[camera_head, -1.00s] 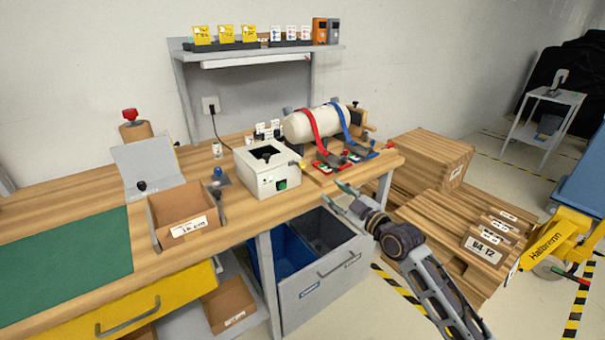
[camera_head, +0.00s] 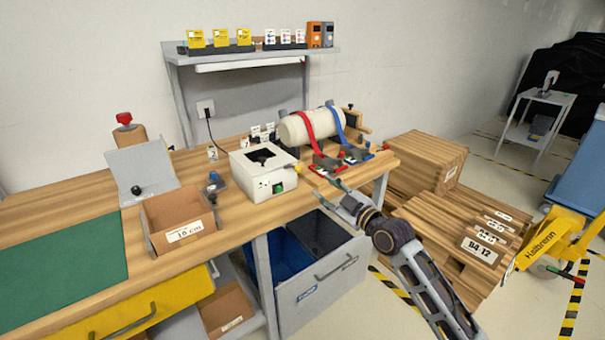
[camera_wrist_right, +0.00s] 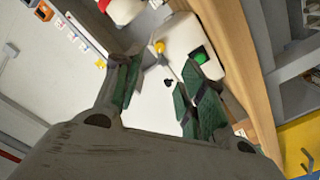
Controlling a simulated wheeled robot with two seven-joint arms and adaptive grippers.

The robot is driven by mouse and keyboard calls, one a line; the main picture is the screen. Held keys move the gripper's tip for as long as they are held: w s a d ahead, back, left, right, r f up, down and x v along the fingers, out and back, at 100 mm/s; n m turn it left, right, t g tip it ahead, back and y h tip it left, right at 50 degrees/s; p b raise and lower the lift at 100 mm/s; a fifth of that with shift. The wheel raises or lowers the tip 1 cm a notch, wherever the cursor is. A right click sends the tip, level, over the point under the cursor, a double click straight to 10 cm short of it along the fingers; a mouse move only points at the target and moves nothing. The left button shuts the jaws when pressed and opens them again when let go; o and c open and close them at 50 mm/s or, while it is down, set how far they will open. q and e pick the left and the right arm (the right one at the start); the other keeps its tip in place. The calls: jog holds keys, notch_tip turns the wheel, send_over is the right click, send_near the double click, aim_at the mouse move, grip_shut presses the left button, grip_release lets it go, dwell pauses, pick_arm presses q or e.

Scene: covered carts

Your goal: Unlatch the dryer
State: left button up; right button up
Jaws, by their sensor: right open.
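A white box (camera_head: 264,171) with a dark square opening on top and a green button on its front stands on the bench; I cannot tell for sure that it is the dryer. A yellow-tipped lever (camera_wrist_right: 159,47) sticks out at its side, and the box also shows in the right wrist view (camera_wrist_right: 185,40). Behind it to the right, a white cylinder (camera_head: 312,125) lies under a red and a blue strap. My right gripper (camera_head: 333,188) is open and empty near the bench's front edge, right of the box. The left gripper is not in view.
A cardboard bin (camera_head: 180,220) and a grey sloped panel (camera_head: 141,170) stand left of the box. A grey drawer (camera_head: 325,280) is open under the bench, below my right gripper. Stacked wooden crates (camera_head: 425,165) stand right of the bench.

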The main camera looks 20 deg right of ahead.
aim_at(300, 171)
jog(key=shift+x, duration=6.05)
jog(key=shift+c, duration=0.5)
grip_shut()
